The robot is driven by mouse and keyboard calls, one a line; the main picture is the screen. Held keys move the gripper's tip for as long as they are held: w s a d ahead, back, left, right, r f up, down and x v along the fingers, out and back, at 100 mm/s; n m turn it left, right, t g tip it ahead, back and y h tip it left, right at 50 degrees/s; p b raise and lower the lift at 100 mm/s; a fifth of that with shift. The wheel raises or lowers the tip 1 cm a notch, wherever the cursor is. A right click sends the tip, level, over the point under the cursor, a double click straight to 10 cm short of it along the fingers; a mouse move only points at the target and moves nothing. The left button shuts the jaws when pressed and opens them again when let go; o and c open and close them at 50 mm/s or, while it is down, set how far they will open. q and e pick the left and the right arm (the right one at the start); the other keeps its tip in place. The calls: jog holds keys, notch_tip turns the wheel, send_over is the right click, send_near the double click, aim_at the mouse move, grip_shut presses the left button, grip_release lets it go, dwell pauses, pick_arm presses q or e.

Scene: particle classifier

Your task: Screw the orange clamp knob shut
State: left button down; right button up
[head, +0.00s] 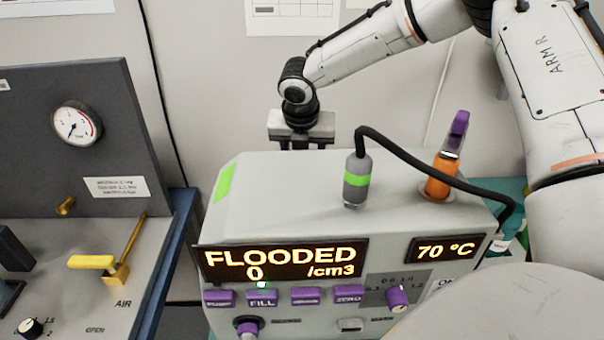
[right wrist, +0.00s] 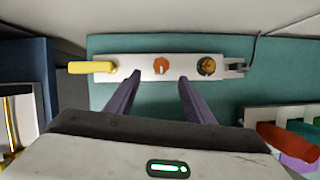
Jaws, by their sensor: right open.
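A small orange knob (right wrist: 160,65) sits near the middle of a pale bar (right wrist: 182,72) in the right wrist view; I take it for the clamp knob. In that view my right gripper (right wrist: 159,76) is open, with its two purple fingers apart and their tips either side of the knob in the picture. I cannot tell how far the tips are from it. In the head view my right gripper (head: 301,141) is behind the grey instrument (head: 290,190), which hides its fingertips and the knob. My left gripper is not in view.
The bar carries a yellow handle (right wrist: 92,67) at its left and a brass-and-black round part (right wrist: 206,66) at its right. It lies on a teal mat (right wrist: 262,80). A tray (right wrist: 285,118) with coloured items stands right. An orange part (head: 440,180) tops the instrument, near a black cable.

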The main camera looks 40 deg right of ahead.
jog(key=x, duration=0.7)
jog(key=shift+d+f, duration=0.15)
jog(key=shift+f, duration=0.05)
jog(key=shift+w+d+f, duration=0.2)
jog(key=shift+f, duration=0.35)
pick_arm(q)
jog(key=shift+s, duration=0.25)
pick_arm(e)
jog(key=c, duration=1)
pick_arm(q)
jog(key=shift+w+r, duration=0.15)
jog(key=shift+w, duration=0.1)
pick_arm(e)
jog(key=shift+c, duration=0.2)
